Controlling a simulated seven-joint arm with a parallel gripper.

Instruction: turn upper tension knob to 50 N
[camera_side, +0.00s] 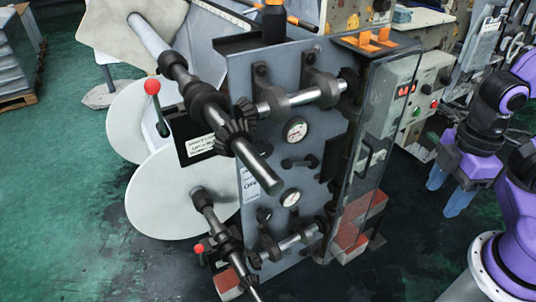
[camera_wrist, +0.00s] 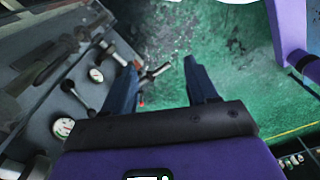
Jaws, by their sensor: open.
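The grey film tower panel (camera_side: 330,145) stands in the middle of the side view. Its upper round gauge (camera_side: 296,130) and lower gauge (camera_side: 290,198) have white faces; the needles are too small to read. A black knob with a bar (camera_side: 300,162) sits between them, probably the upper tension knob; it also shows in the wrist view (camera_wrist: 72,90). A second dark knob (camera_side: 264,215) is left of the lower gauge. My gripper (camera_side: 447,202) is open and empty, right of the tower and apart from it. In the wrist view its fingers (camera_wrist: 160,66) point past the panel over green floor.
A clear door with a handle (camera_side: 368,160) projects at the panel's right edge, on the gripper's side. Rollers and shafts (camera_side: 258,165) stick out in front. A control box with a red display (camera_side: 405,90) stands behind. The floor (camera_side: 410,255) between tower and arm is clear.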

